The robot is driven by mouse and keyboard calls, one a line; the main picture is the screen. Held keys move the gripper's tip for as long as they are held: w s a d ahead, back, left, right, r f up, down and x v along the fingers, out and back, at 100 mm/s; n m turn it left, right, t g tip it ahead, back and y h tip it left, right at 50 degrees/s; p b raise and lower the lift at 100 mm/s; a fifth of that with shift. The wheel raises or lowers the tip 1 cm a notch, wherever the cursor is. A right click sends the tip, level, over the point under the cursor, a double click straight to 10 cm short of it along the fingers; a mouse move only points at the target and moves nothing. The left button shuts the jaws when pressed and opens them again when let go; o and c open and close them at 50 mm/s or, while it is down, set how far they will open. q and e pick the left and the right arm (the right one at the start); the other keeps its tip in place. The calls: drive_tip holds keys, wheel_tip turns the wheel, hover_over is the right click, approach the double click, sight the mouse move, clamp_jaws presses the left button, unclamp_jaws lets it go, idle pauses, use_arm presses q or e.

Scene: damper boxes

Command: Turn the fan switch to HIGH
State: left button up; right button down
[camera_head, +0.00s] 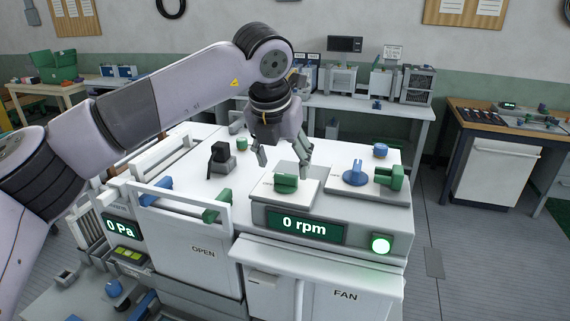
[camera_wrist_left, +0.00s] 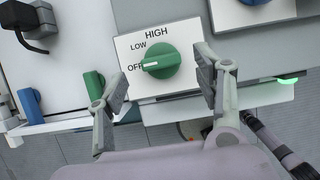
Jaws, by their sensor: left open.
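The fan switch is a green rotary knob (camera_head: 286,183) on a white plate on top of the fan box. It also shows in the left wrist view (camera_wrist_left: 165,60), with OFF, LOW and HIGH printed around it. Its white mark points left, toward OFF. My left gripper (camera_head: 284,169) is open above the knob, pointing down. In the left wrist view its fingers (camera_wrist_left: 162,78) are spread to either side of the knob, apart from it. The display (camera_head: 304,225) on the fan box reads 0 rpm. My right gripper is not in view.
A blue knob (camera_head: 355,173) and a green handle (camera_head: 390,177) stand right of the switch. A black plug (camera_head: 219,155) stands to its left. A white rail with a green block (camera_head: 217,212) is at the front left. A green lamp (camera_head: 380,244) is lit.

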sight(286, 174)
use_arm(q)
drive_tip(key=shift+p+x, duration=0.4)
drive_tip(key=shift+x, duration=1.4)
drive_tip(key=c, duration=1.1)
